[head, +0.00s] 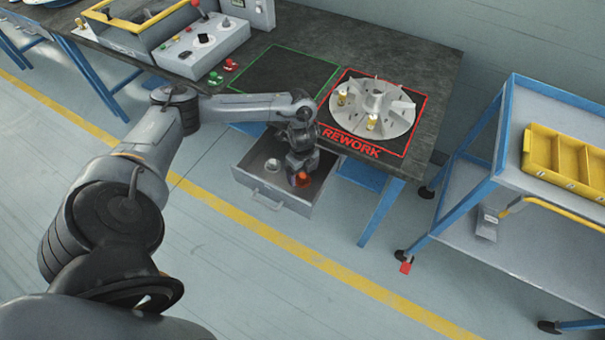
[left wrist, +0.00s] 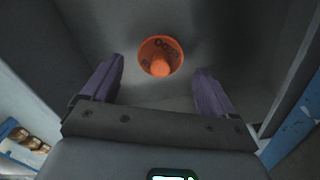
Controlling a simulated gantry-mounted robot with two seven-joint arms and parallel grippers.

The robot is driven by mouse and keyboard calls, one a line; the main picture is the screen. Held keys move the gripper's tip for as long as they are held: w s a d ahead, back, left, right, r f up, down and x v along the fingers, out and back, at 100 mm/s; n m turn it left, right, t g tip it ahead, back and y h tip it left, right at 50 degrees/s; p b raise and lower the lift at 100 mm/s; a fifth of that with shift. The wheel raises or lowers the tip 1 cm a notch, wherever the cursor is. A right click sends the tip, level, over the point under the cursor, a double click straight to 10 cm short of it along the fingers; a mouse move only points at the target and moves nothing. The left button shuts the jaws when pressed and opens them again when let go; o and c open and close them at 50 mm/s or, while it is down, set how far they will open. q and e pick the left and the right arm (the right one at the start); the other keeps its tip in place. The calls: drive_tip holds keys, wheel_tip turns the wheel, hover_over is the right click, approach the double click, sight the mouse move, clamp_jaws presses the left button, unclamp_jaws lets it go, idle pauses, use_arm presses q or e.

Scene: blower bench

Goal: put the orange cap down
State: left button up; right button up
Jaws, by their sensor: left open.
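The orange cap (head: 302,179) sits inside the open grey drawer (head: 285,200) under the bench. In the left wrist view the orange cap (left wrist: 161,57) rests on the drawer floor, with a round rim and a knob in its middle. My left gripper (head: 300,177) is down in the drawer, right at the cap. In the left wrist view my left gripper (left wrist: 168,85) is open, with its two purple fingers apart. The cap shows between and beyond the fingertips, with a gap to each finger. My right gripper is in neither view.
A pale round part (head: 273,164) lies in the drawer left of my gripper. On the bench (head: 440,80), a bladed impeller (head: 397,112) stands in the red REWORK square, beside an empty green square (head: 285,72). A blue cart (head: 470,200) with a yellow bin (head: 565,160) stands at right.

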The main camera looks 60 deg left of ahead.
sight(302, 176)
use_arm(q)
wheel_tip(302, 176, up, 10)
drive_tip(key=p, duration=0.3)
drive_tip(key=shift+f, duration=0.15)
idle(0.3)
